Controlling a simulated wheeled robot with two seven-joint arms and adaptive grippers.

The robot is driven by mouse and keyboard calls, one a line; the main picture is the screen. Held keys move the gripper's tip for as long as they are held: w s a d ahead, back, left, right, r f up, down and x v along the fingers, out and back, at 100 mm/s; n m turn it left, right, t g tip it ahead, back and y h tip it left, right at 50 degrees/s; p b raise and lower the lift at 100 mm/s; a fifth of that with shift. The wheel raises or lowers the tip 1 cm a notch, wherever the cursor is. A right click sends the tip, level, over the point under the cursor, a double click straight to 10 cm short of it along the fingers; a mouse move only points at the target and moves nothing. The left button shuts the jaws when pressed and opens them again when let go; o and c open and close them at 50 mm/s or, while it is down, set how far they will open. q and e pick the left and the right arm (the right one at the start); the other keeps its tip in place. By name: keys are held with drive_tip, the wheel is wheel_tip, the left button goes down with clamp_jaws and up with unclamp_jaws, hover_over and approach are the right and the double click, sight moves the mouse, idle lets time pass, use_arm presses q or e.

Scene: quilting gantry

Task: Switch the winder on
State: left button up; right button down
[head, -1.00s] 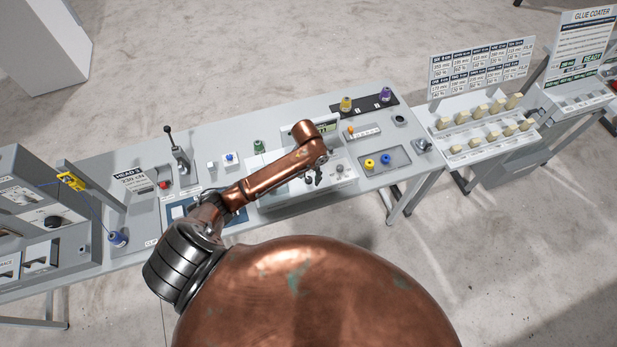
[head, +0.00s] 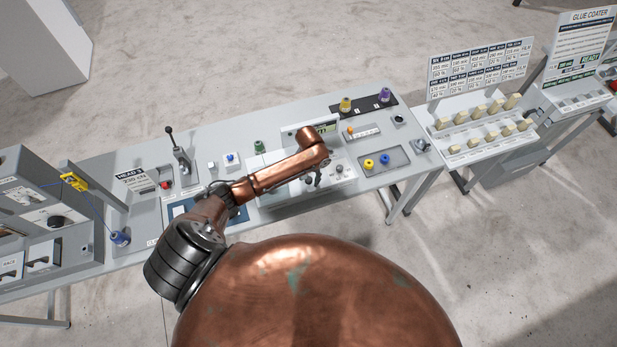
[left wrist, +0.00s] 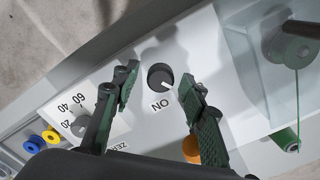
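The winder (head: 343,186) is a pale box on the bench with a control panel on its front. In the left wrist view its dark round knob (left wrist: 160,76) sits above the word "ON", which reads upside down. A white pointer mark on the knob faces down and to the right. My left gripper (left wrist: 157,81) is open, with one green-black finger on each side of the knob; I cannot tell whether either touches it. In the head view my left gripper (head: 313,181) is small, over the winder's front. My right gripper is not in view.
On the panel, an orange button (left wrist: 191,149) and a dial (left wrist: 80,126) marked 20, 40, 60 lie near my fingers. A black-handled lever (head: 177,150) stands to the left.

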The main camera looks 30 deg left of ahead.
use_arm(q)
drive_tip(key=shift+c, duration=0.5)
drive_tip(key=c, duration=0.9)
drive_tip(key=shift+a, duration=0.15)
clamp_jaws()
